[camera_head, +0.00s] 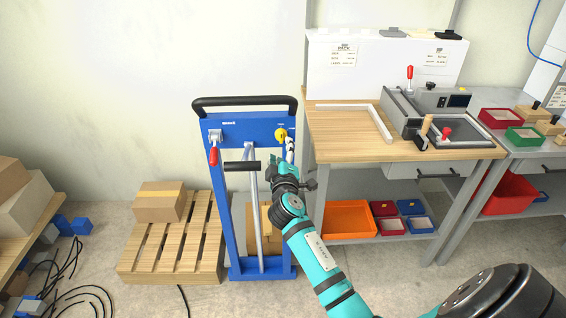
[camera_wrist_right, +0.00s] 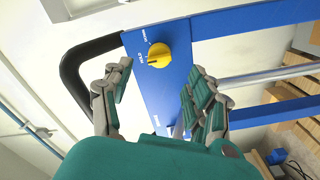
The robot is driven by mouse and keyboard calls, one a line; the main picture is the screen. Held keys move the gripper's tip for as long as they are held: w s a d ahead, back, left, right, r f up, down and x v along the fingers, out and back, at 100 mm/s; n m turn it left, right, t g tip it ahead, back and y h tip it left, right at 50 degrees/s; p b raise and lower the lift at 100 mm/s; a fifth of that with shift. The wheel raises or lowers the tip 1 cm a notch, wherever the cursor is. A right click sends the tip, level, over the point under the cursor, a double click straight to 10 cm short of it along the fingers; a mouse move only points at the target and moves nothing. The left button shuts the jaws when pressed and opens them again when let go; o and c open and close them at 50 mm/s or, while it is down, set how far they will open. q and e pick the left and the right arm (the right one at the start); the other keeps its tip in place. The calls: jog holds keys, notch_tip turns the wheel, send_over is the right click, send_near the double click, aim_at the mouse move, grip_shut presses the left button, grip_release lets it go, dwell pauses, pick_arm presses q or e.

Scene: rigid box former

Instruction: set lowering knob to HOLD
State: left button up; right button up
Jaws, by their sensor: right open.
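A yellow lowering knob (camera_head: 281,134) sits on the upper right of a blue lift frame (camera_head: 247,130). In the right wrist view the knob (camera_wrist_right: 158,57) is on a blue panel (camera_wrist_right: 150,85) with small white lettering beside it. A dark line crosses the knob; its exact setting is hard to tell. My right gripper (camera_head: 287,152) is just below and to the right of the knob in the head view. In the right wrist view my right gripper (camera_wrist_right: 160,88) is open and empty, its fingers spread either side, with the knob beyond them. My left gripper is not in view.
The frame has a black handle (camera_head: 245,101) on top and a red-gripped lever (camera_head: 213,156) on the left. A workbench (camera_head: 345,148) with a sealing device (camera_head: 432,115) stands to the right. A pallet (camera_head: 172,245) with a cardboard box (camera_head: 160,203) is at left.

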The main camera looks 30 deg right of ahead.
jog(key=v, duration=0.5)
dwell(0.4)
jog(key=s+a+f+g+y, duration=0.2)
jog(key=s+a+f, duration=0.15)
jog(key=f, duration=0.95)
jog(key=s+a+f+g+y, duration=0.2)
jog(key=s+a+f, duration=0.15)
jog(key=f, duration=0.85)
jog(key=s+a+f+g+y, duration=0.25)
jog(key=s+f, duration=0.25)
jog(key=f, duration=0.8)
jog(key=s+a+f+m+g+y, duration=0.1)
jog(key=s+a+f+g, duration=0.1)
jog(key=s+f, duration=0.65)
jog(key=s+a+f+g+y, duration=0.1)
jog(key=s+f+g, duration=0.1)
jog(key=s+f, duration=0.65)
jog(key=s+f+m+g, duration=0.1)
jog(key=s+f+g, duration=0.1)
jog(key=s, duration=0.9)
jog(key=s+f+m+g, duration=0.1)
jog(key=s+g, duration=0.1)
jog(key=s, duration=0.9)
jog(key=shift+a+f+m+y, duration=0.3)
jog(key=shift+a+f+y, duration=0.05)
